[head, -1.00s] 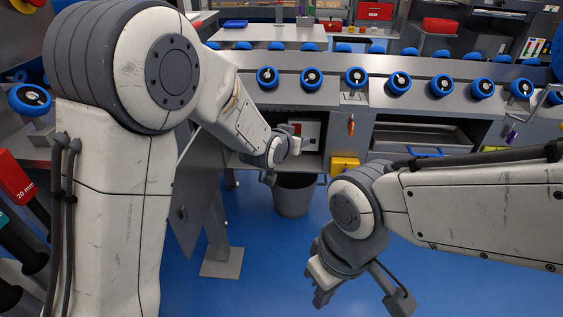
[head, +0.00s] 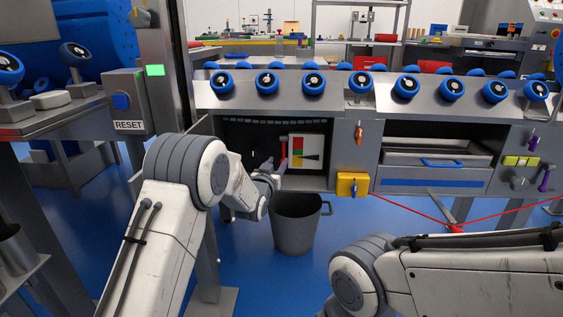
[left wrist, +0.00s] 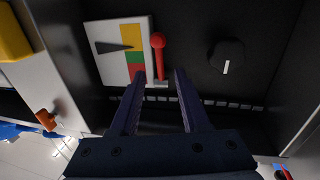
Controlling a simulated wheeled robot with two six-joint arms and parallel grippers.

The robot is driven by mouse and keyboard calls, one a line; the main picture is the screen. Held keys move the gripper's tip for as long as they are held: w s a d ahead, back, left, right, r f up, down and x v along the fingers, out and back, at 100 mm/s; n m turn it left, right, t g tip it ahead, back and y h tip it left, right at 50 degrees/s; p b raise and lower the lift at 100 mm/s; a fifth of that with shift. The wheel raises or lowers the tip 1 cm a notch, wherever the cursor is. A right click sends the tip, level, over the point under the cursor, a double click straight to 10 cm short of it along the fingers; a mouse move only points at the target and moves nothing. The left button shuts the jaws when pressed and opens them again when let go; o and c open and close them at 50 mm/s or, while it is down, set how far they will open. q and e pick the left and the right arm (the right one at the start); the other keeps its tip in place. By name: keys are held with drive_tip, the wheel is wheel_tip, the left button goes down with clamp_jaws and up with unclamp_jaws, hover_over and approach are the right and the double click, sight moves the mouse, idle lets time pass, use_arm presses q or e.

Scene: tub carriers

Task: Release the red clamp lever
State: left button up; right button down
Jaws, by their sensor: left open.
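The red clamp lever (head: 284,146) stands in an open dark compartment, beside a white gauge plate (head: 305,153) with colour bands and a black pointer. In the left wrist view the lever (left wrist: 158,58) shows its round red knob, with its shaft running toward the fingers. My left gripper (head: 273,164) reaches into the compartment near the lever. In the left wrist view the gripper (left wrist: 158,74) is open, its fingertips apart on either side of the lever's lower end. I cannot tell if they touch it. My right gripper is out of view.
A black knob (left wrist: 227,57) sits beside the lever. The compartment walls are close around the gripper. A grey bucket (head: 296,228) stands below. A yellow box (head: 352,185) and an orange handle (head: 359,132) are to the right. A RESET box (head: 128,103) is at left.

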sight(283, 153)
use_arm(q)
drive_tip(key=shift+w+d+b, duration=0.2)
drive_tip(key=shift+w+b, duration=0.1)
drive_tip(key=shift+w, duration=0.65)
drive_tip(key=shift+w+d+b, duration=0.2)
drive_tip(key=shift+w+b, duration=0.15)
drive_tip(key=shift+w, duration=0.6)
drive_tip(key=shift+w+d+b, duration=0.2)
drive_tip(key=shift+w+b, duration=0.1)
drive_tip(key=shift+w, duration=0.65)
clamp_jaws()
